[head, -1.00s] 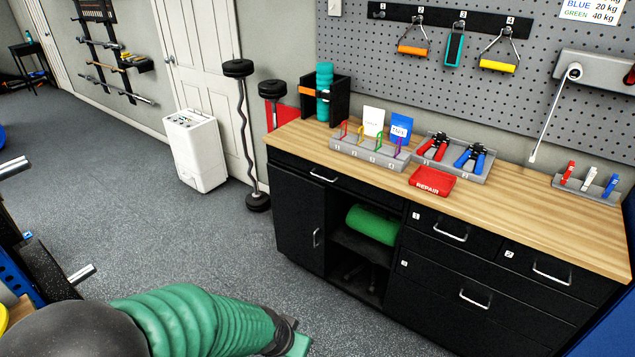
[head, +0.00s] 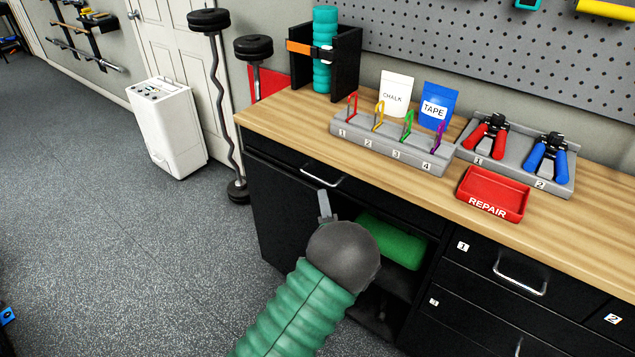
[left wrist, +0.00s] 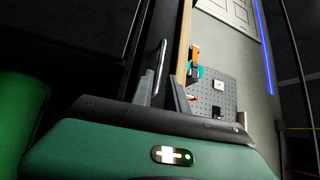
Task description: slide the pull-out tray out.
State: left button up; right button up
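The pull-out tray is the shallow black front (head: 282,166) under the left end of the wooden worktop, with a silver bar handle (head: 321,176). It looks closed, flush with the cabinet. My left gripper (head: 325,206) is just in front of and below that handle; its body is partly hidden by my own wrist. In the left wrist view, the two fingers of my left gripper (left wrist: 164,88) stand apart. The handle (left wrist: 160,66) shows just beyond the gap between them, and I cannot see contact. My right gripper is in neither view.
On the worktop (head: 270,123) stand a hook rack (head: 390,150), a red repair bin (head: 492,196) and a pliers tray (head: 515,165). A green roll (head: 392,240) lies in the open shelf below. Barbells and a white unit (head: 168,128) stand left; the floor there is clear.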

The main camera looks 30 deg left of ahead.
aim_at(315, 177)
pick_arm(q)
jog(key=x, duration=0.6)
jog(key=a+b+x, duration=0.1)
jog(key=x, duration=0.2)
jog(key=shift+s+a+f, duration=0.1)
jog(key=shift+a+f, duration=0.05)
jog(key=shift+f, duration=0.15)
jog(key=shift+d+r, duration=0.2)
jog(key=shift+d, duration=0.35)
jog(key=shift+c, duration=0.6)
grip_shut()
jog(key=shift+s+a, duration=0.15)
jog(key=shift+a, duration=0.15)
